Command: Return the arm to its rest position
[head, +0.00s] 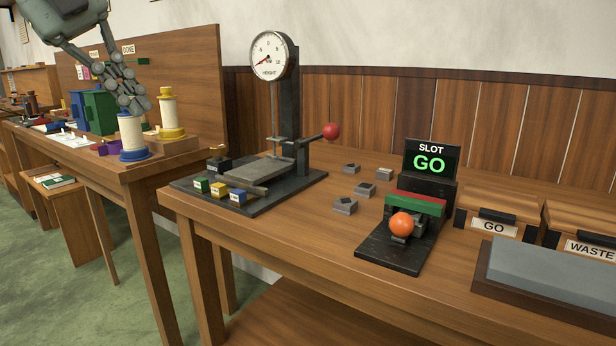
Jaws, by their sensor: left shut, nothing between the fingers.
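My left arm comes in from the upper left. Its gripper (137,106) is shut and empty, its fingertips in front of or just above the white spool with the blue base (132,138) at the left table. I cannot tell from this view whether the fingers touch the spool. A second white spool with a yellow base (168,112) stands just behind and to the right. My right gripper is not in view.
A height gauge (270,56) with a red-knobbed lever (331,131) stands on the near table. A slot device (432,162) reading GO, bins labelled GO (492,225) and WASTE (585,243), and a grey stone block (556,272) are to the right. Small metal pieces (345,205) lie between.

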